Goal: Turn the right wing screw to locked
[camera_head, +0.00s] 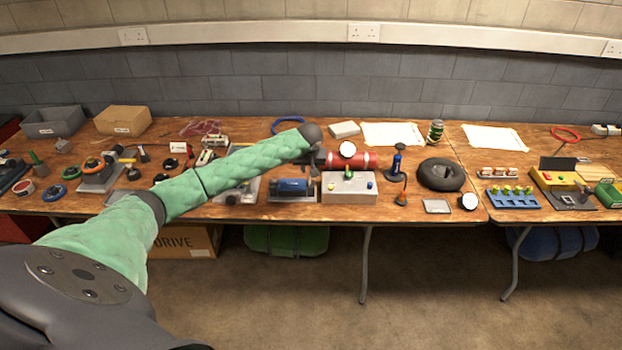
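My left arm in its green sleeve reaches across from the left. My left gripper (314,165) is small and dark below the wrist, over the right end of a blue cylinder (291,186) on a grey base (292,198). I cannot tell whether its fingers are open or shut, or whether they touch anything. The right wing screw cannot be made out for certain; it may be hidden by the gripper or too small to tell. My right gripper is not in view.
A pale control box (349,198) with small coloured knobs stands just right of the gripper. A red cylinder (362,160) with a round white dial lies behind it. The table's front edge is close to the box.

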